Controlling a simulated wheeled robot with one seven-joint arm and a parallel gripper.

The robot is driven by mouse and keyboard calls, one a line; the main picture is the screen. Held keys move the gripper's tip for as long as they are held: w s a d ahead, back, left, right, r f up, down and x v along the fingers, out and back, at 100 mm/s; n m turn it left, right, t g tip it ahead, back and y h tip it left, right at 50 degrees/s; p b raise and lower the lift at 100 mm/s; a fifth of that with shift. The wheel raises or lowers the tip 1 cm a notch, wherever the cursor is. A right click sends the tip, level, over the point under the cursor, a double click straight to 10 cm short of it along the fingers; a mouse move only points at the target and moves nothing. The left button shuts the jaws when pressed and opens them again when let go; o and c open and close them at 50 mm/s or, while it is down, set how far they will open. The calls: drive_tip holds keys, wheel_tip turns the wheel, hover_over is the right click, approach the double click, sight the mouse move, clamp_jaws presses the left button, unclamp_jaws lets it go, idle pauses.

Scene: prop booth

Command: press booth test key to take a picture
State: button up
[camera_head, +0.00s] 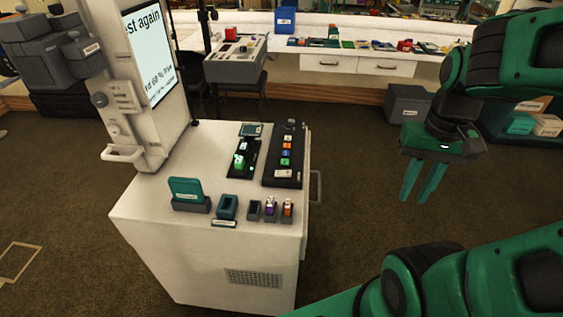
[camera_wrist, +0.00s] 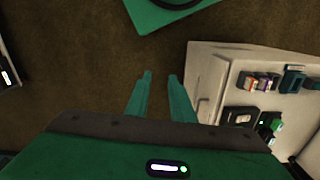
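The booth cabinet (camera_head: 150,215) is white, with a tall post holding a screen (camera_head: 148,50); cut-off text there includes "est again". On its top lie a dark strip of small coloured keys (camera_head: 286,162) and a black panel with a bright green block or key (camera_head: 239,161). Labels are too small to read, so I cannot tell which is the test key. My gripper (camera_head: 414,196) hangs over the floor, right of the cabinet, fingers pointing down, apart and empty. In the wrist view, the fingers (camera_wrist: 160,76) are clear of the cabinet top at right.
Small teal and dark holders (camera_head: 227,207) line the cabinet's front edge, two with coloured items (camera_head: 288,207). A handle (camera_head: 317,187) sticks out of its right side. A long white counter (camera_head: 345,50) with many objects stands behind. A grey bin (camera_head: 408,103) stands on the floor. Floor between my gripper and cabinet is clear.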

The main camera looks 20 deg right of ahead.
clamp_jaws()
idle(1.4)
